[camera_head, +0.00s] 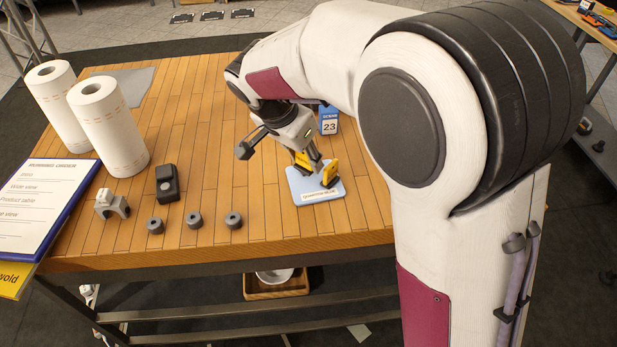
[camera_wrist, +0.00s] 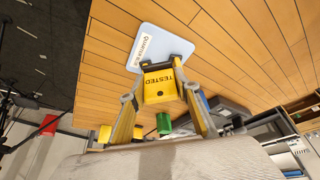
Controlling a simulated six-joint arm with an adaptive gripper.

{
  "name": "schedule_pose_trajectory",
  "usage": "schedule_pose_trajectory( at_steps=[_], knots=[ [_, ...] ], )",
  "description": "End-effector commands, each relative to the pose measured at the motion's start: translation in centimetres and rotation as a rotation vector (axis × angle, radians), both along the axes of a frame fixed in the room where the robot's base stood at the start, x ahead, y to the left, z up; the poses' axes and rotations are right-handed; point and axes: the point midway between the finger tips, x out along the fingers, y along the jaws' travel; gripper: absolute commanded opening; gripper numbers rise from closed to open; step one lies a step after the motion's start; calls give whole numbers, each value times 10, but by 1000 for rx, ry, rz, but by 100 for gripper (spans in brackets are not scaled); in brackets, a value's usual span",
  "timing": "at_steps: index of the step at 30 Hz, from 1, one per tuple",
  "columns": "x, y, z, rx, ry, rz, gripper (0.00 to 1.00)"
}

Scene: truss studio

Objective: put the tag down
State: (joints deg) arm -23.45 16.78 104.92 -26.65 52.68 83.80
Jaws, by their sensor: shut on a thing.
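The tag (camera_wrist: 161,84) is yellow with the word TESTED on it, seen in the wrist view between the two fingers of my gripper (camera_wrist: 157,80). My gripper (camera_head: 318,169) is shut on it. In the head view my gripper reaches down over a light blue square pad (camera_head: 303,187) with a printed label on its front edge. Yellow shows at the fingertips there, but I cannot clearly separate tag from fingers. The pad also shows in the wrist view (camera_wrist: 158,44), just beyond the tag. Whether the tag touches the pad I cannot tell.
A blue and white block marked 23 (camera_head: 328,121) stands behind the pad. Left on the wooden table (camera_head: 210,110) are several small items: a black device (camera_head: 167,184), grey rings (camera_head: 194,220), a pale clamp-like part (camera_head: 111,204) and paper rolls (camera_head: 108,128). Table space left of the pad is clear.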

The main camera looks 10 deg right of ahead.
Motion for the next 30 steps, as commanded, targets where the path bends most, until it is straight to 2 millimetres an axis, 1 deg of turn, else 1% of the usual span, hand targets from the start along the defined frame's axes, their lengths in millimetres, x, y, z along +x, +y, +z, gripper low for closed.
schedule_pose_trajectory(
  at_steps=[3, 6, 20, 30],
  knots=[
    [-1, 0, -14, -1, 4, 0, 15],
    [0, 0, -22, 0, 2, 1, 15],
    [0, 0, -29, 0, 2, 1, 15],
    [0, 0, -61, 0, 1, 2, 15]
  ],
)
